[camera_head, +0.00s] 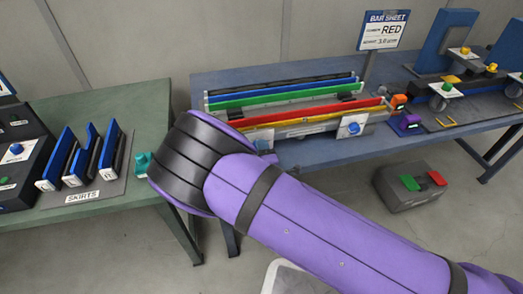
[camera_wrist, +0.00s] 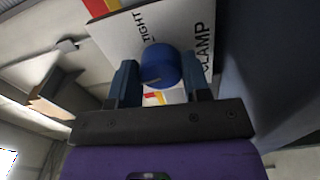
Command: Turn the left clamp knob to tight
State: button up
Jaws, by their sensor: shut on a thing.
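In the wrist view, my gripper (camera_wrist: 161,72) has its two dark fingers on either side of a round blue clamp knob (camera_wrist: 160,62) and is shut on it. The knob sits on a white panel (camera_wrist: 112,38) with the words TIGHT and CLAMP and with red and yellow marks. A pale line shows on the knob's face; exactly which mark it points to is unclear. Another blue knob (camera_head: 354,128) on a white plate shows at the right end of the bar fixture.
The bar fixture on the blue table (camera_head: 215,83) holds blue, green, red and yellow bars (camera_head: 290,96). A BAR SHEET sign (camera_head: 384,30) stands behind. Skirts (camera_head: 85,157) stand on the green table (camera_head: 140,98) at left. A grey box (camera_head: 408,192) with green and red pads is on the floor.

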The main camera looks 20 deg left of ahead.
jog(key=m, duration=0.5)
jog(key=shift+f+m, duration=0.15)
jog(key=shift+m, duration=0.15)
jog(key=m, duration=0.4)
jog(key=shift+m, duration=0.3)
jog(key=m, duration=0.4)
jog(key=shift+s+a, duration=0.1)
jog(key=shift+a+f+m, duration=0.1)
jog(key=shift+m, duration=2)
jog(key=shift+s, duration=0.1)
jog(key=o, duration=0.9)
jog(key=v, duration=1)
jog(key=shift+s+d, duration=0.3)
